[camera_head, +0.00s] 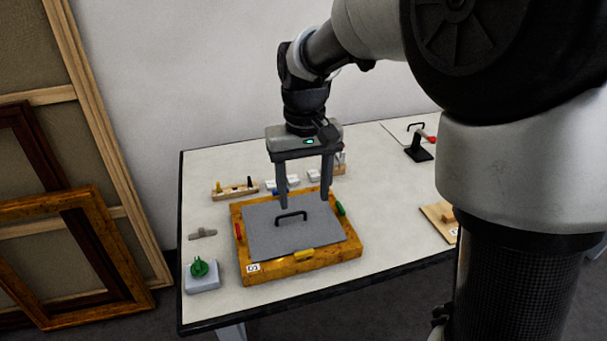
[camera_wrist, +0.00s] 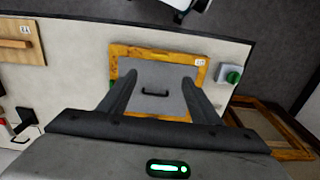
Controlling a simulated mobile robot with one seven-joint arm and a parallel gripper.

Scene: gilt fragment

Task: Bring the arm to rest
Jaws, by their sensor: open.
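My gripper (camera_head: 304,197) hangs pointing down above the wooden box on the table. Its two fingers are apart with nothing between them. In the wrist view my gripper (camera_wrist: 163,95) shows its fingers spread on either side of the grey lid. The box (camera_head: 300,263) has a gilt-brown wooden rim, and a grey lid (camera_head: 275,239) with a black handle (camera_head: 291,218) lies in it. The fingers look to be above the handle, apart from it. In the wrist view the handle (camera_wrist: 155,93) shows between the fingers.
A white block with a green knob (camera_head: 201,274) stands front left on the table (camera_head: 205,175). A small grey piece (camera_head: 203,234) lies behind it. A wooden rack (camera_head: 235,190) stands behind the box. A black stand (camera_head: 418,150) is at right. Picture frames (camera_head: 70,260) lean at left.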

